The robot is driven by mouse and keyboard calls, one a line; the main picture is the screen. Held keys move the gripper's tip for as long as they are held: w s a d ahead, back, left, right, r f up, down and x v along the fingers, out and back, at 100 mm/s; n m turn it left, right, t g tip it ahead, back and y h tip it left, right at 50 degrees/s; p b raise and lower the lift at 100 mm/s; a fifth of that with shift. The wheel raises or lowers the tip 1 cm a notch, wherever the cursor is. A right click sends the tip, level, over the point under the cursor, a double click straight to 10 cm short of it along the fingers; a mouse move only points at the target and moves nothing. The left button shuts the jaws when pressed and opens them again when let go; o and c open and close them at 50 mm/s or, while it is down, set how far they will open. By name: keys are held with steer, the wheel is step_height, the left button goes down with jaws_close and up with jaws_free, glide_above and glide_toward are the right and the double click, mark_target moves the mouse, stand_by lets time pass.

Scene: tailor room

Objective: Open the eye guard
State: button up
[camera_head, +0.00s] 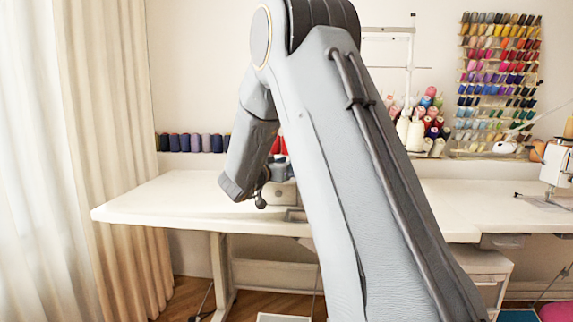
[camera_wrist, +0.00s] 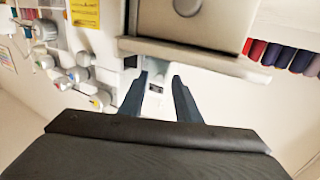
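The sewing machine fills the top of the wrist view, with a grey metal head (camera_wrist: 190,22) and a yellow label (camera_wrist: 84,13). A pale strip (camera_wrist: 215,60) runs along the edge of this head; it may be the eye guard, but I cannot tell for certain. My gripper (camera_wrist: 160,76) is open, with two dark fingers apart and nothing held between them. The fingertips appear close to the strip's edge; I cannot tell whether they touch it. In the head view the machine (camera_head: 280,207) is mostly hidden behind my arm.
The white table (camera_head: 155,200) extends left of the machine. Several dark thread spools (camera_head: 195,143) stand behind it. Thread cones (camera_head: 415,134) and a wall thread rack (camera_head: 498,85) are at the right. Another machine (camera_head: 556,165) stands at the right edge. Several knobs (camera_wrist: 82,75) show in the wrist view.

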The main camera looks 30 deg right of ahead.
steer(key=shift+d, duration=0.1)
jaws_close()
steer(key=shift+t, duration=0.3)
steer(key=shift+s+d+n+t+y+p, duration=0.15)
steer(key=shift+s+n+t+y+p, duration=0.5)
steer(key=shift+n+t+y, duration=0.45)
steer(key=shift+s+d+n+t+y+b, duration=0.2)
steer(key=shift+s+n+t+y, duration=0.1)
steer(key=shift+n+t+y, duration=0.4)
steer(key=shift+s+d+n+t+y+b, duration=0.15)
steer(key=shift+s+n+t+y, duration=0.3)
steer(key=shift+y, duration=0.3)
steer(key=shift+s+d+n+t+y+b, duration=0.1)
steer(key=shift+s+n+t+y+b, duration=0.1)
steer(key=shift+n+t+y, duration=0.4)
steer(key=shift+y, duration=0.25)
jaws_free()
